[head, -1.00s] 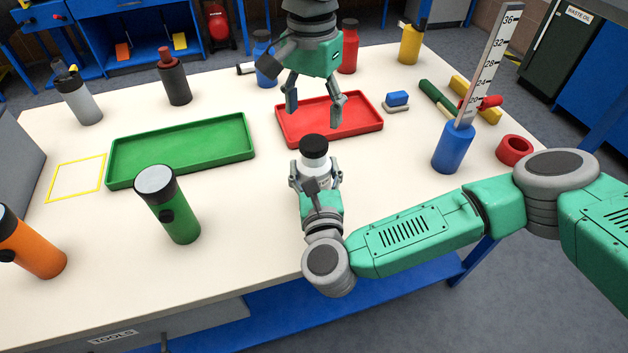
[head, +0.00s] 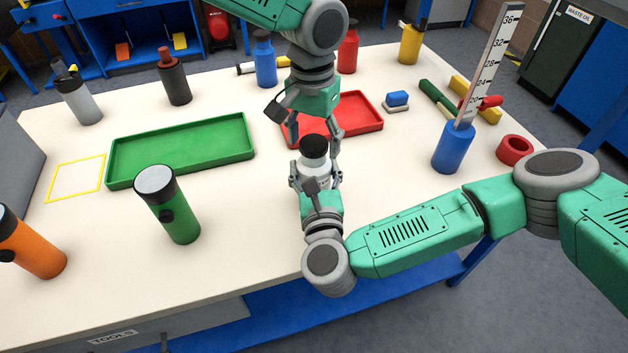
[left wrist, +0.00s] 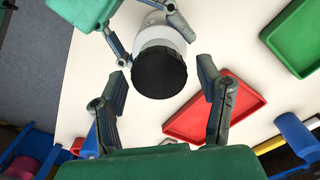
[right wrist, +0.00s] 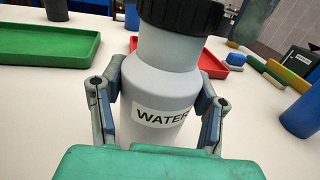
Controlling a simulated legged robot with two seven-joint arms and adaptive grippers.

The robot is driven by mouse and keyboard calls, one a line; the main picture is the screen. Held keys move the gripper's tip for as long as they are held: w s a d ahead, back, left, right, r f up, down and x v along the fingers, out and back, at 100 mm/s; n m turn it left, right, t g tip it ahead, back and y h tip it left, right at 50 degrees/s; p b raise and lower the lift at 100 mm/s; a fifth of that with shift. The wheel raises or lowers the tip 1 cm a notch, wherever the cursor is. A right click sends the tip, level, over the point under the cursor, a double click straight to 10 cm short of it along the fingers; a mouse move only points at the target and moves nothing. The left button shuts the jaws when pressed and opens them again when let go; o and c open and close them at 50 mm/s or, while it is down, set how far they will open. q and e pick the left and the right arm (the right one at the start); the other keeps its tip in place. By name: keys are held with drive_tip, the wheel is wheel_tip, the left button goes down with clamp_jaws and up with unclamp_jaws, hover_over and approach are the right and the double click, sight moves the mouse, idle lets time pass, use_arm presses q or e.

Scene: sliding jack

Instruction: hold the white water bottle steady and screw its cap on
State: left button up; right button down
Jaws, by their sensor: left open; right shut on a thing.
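The white water bottle (head: 313,175) stands upright on the table with its black cap (head: 314,146) on top of its neck. In the right wrist view the bottle (right wrist: 163,85) shows its "WATER" label and the cap (right wrist: 182,14) at the top edge. My right gripper (head: 316,179) is shut on the bottle's body, one finger on each side. My left gripper (head: 312,140) is open and points down over the cap. In the left wrist view the cap (left wrist: 159,72) lies between the open left fingers, with gaps on both sides. I cannot tell how far the cap is threaded.
A red tray (head: 352,118) lies just behind the bottle and a green tray (head: 182,150) to the left. A green-and-black flashlight (head: 172,205) stands at the left front. A blue cylinder with a ruler (head: 453,147) stands to the right. Table around the bottle is clear.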

use_arm(q)
drive_tip(key=shift+f, duration=0.55)
drive_tip(key=c, duration=1.3)
drive_tip(key=shift+o, duration=0.2)
drive_tip(key=o, duration=1.4)
drive_tip(key=shift+c, duration=0.2)
